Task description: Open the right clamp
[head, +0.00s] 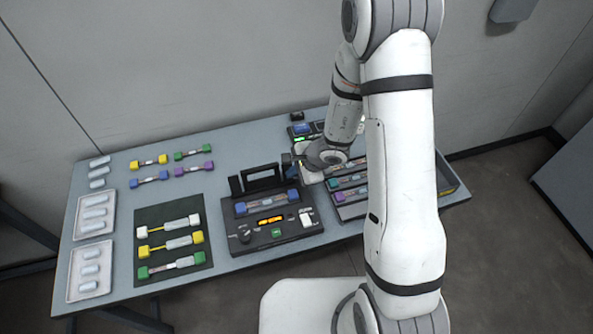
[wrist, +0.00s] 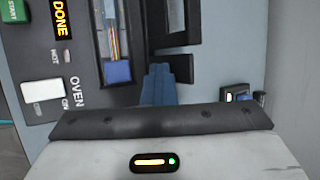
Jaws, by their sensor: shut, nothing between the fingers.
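The splicer (head: 285,236) is a dark box in the middle of the table, with a fibre and blue ends lying along its top. The right clamp (head: 287,161) is a small black flap at its back right; it stands raised, clear of the fibre. In the wrist view the right clamp (wrist: 180,68) lies behind the channel, and the blue fibre end (wrist: 117,72) is uncovered. My gripper (wrist: 159,84) is shut and empty, its blue-grey fingertips close beside the right clamp; whether they touch cannot be told. In the head view my wrist partly hides this spot.
The raised middle lid (head: 262,179) and left clamp (head: 235,186) stand beside the right clamp. A dark mat (head: 145,216) with several fibres lies left, near pale trays (head: 83,287). A tray of coloured fibres (head: 350,209) stands right, partly behind my arm.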

